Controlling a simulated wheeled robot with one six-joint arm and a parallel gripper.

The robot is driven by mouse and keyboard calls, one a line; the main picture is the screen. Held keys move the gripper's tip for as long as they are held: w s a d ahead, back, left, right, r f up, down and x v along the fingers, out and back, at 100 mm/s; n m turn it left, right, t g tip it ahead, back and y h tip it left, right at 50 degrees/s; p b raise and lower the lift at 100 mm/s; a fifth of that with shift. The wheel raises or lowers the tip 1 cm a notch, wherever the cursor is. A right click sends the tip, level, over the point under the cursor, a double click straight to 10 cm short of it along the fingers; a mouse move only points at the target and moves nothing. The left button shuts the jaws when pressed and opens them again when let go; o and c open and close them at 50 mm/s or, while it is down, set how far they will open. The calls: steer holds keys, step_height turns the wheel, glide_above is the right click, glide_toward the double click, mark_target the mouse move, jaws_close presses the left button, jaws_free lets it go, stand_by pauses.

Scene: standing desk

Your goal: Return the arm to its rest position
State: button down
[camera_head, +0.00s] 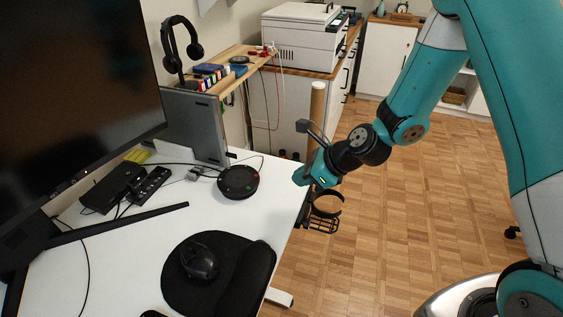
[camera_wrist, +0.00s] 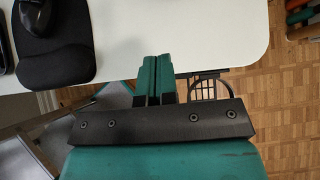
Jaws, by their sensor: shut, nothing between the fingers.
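My arm is teal and black and reaches in from the right in the head view. My gripper (camera_head: 301,178) hangs near the right edge of the white desk (camera_head: 130,247) in that view. In the wrist view my gripper (camera_wrist: 154,62) shows two teal fingers pressed together, with nothing between them. The fingertips lie over the desk's edge in the wrist view (camera_wrist: 185,28). Whether the fingertips touch the desk cannot be told.
A black cup holder (camera_head: 325,212) hangs at the desk's right edge, just below my gripper. A black round puck (camera_head: 238,181), a mouse (camera_head: 199,261) on a pad (camera_head: 178,290) and a monitor (camera_head: 75,90) are on the desk. Open wood floor (camera_head: 420,210) lies to the right.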

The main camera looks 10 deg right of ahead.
steer(key=s+a+r+n+g+h+p, duration=0.1)
steer(key=s+a+r+n+g, duration=0.1)
steer(key=s+r+n, duration=0.55)
steer(key=s+a+r+n+g+p, duration=0.15)
steer(key=s+r+n, duration=0.25)
steer(key=r+n, duration=0.55)
steer(key=s+d+r+n+h, duration=0.1)
steer(key=s+r+n, duration=0.2)
steer(key=s+n, duration=0.3)
steer(key=s+d+r+n+g+h, duration=0.1)
steer(key=s+r+n, duration=0.2)
steer(key=s+n, duration=0.3)
steer(key=shift+s+d+r+n, duration=0.3)
steer(key=shift+r+n, duration=0.1)
steer(key=shift+n, duration=0.8)
